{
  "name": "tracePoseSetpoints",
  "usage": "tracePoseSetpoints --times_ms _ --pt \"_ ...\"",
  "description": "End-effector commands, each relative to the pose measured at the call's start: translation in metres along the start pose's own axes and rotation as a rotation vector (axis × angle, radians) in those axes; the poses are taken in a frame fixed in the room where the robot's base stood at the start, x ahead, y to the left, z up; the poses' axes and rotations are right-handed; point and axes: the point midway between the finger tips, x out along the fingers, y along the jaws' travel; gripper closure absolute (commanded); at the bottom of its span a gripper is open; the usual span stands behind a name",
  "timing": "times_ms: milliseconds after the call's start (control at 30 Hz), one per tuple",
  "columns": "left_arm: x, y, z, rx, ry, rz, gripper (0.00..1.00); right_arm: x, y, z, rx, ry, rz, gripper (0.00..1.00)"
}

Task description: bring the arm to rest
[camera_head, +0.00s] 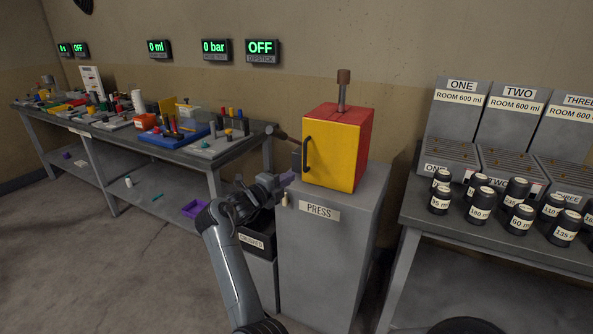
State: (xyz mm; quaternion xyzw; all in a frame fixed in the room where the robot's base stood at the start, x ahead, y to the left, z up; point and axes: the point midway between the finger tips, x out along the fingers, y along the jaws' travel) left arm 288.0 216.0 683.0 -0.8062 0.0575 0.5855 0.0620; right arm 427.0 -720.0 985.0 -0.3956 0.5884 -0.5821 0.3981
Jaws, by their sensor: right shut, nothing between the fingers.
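My right arm (232,262) comes up from the bottom middle of the head view. My right gripper (284,181) is shut and empty. It is held in front of the left side of the press cabinet (330,245), just below and left of the yellow and red press box (333,155). I cannot tell whether it touches the cabinet. My left gripper is not in view.
The press box has a black handle (308,155) and a rod on top. A cluttered workbench (190,158) stands on the left. A dark bin (255,241) sits beside the cabinet. On the right, a table (440,225) holds several dark labelled canisters (480,206). Floor at lower left is clear.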

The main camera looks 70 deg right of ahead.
Motion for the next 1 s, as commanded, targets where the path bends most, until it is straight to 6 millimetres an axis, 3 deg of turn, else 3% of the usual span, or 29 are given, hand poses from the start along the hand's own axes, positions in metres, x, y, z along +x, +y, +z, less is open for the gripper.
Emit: tracePoseSetpoints --times_ms 133,333,567,700,867,1000 --pt "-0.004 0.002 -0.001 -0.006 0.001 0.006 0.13 -0.016 0.000 0.000 0.000 -0.001 0.001 1.00" --pt "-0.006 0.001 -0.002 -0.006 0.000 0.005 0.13 -0.022 0.005 -0.002 -0.016 0.000 -0.006 1.00" --pt "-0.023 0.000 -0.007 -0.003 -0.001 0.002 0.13 -0.015 0.044 -0.021 -0.167 -0.003 -0.084 1.00" --pt "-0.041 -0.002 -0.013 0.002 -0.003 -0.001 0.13 -0.011 0.058 -0.045 -0.286 -0.030 -0.217 1.00" --pt "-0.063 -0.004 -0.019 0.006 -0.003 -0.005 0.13 -0.024 0.056 -0.057 -0.375 -0.190 -0.384 1.00" --pt "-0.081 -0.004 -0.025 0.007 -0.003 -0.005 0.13 -0.057 0.066 -0.053 -0.497 -0.448 -0.452 1.00"
